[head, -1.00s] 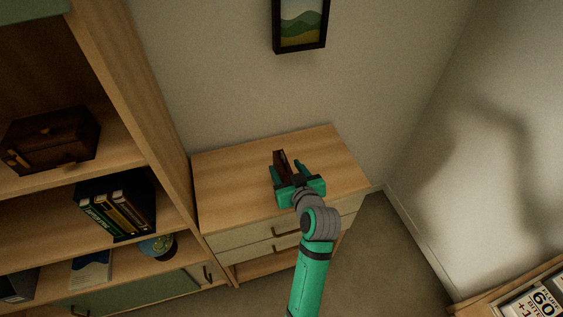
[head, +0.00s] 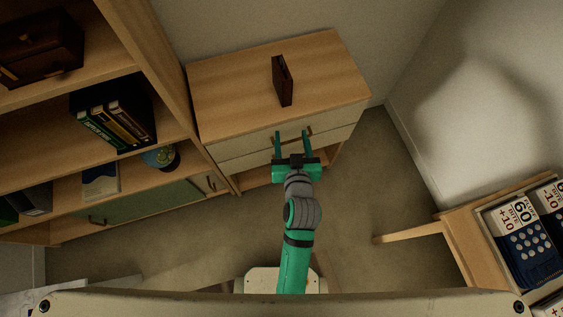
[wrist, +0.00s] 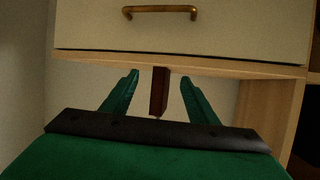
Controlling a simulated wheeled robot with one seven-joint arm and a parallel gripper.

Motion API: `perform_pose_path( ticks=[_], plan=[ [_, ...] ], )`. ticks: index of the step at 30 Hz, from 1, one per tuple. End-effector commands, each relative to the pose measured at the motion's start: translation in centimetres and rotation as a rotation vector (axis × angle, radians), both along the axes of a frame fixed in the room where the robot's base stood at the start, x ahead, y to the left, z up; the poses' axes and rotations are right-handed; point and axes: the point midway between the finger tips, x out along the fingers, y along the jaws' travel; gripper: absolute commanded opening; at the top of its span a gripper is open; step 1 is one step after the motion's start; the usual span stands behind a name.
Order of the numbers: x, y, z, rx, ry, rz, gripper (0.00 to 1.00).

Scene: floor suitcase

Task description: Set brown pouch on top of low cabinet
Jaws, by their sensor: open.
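The brown pouch (head: 282,82) stands upright and narrow on top of the low cabinet (head: 228,100), around the middle of its wooden top. Nothing holds it. My gripper (head: 292,134) is open and empty in front of the cabinet's drawer fronts, apart from the pouch. In the wrist view the pouch (wrist: 159,92) shows beyond and between the two spread green fingers, with the cabinet's drawer front (wrist: 185,30) above it in the picture.
A tall bookcase (head: 165,85) stands against the cabinet's left side, holding a dark wooden box (head: 42,48), several books (head: 115,118) and a globe (head: 160,157). A wooden table (head: 462,240) with packets (head: 530,240) stands at right. Floor between is clear.

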Motion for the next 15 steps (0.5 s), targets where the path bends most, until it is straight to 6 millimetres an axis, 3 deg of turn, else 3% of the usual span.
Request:
perform_pose_path(
  ticks=[1,7,15],
  plan=[
    [-1.9,0.1,-1.0,-0.002,0.006,-0.015,0.54],
    [-8.2,0.2,-2.4,-0.014,-0.018,-0.07,0.54],
    [-16.9,1.0,-1.7,-0.032,-0.064,-0.099,0.54]
  ],
)
